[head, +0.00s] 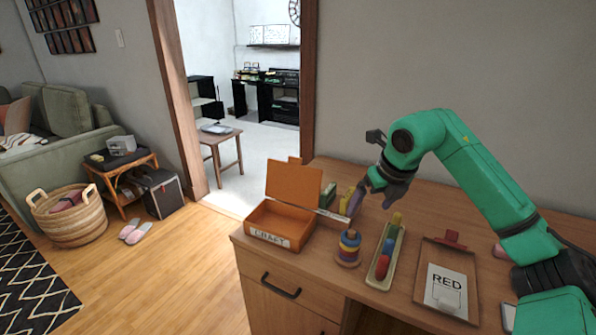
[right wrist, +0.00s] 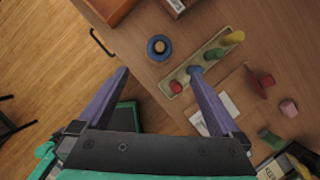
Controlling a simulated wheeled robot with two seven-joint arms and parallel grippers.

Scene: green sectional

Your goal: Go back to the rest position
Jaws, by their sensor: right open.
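My right gripper (head: 368,196) hangs above the wooden cabinet top (head: 335,285), behind the stacking-ring toy and right of the craft box. Its purple fingers are spread wide in the right wrist view (right wrist: 158,73), with nothing between them. The green right arm reaches in from the right edge of the head view and bends down at the wrist. My left gripper is not in view.
An open orange box marked CRAFT (head: 279,226), a ring toy (head: 348,246), a tray of coloured pieces (head: 371,284) and a clipboard reading RED (head: 424,250) crowd the cabinet top. A basket (head: 70,222) and slippers (head: 135,231) are on the floor at left.

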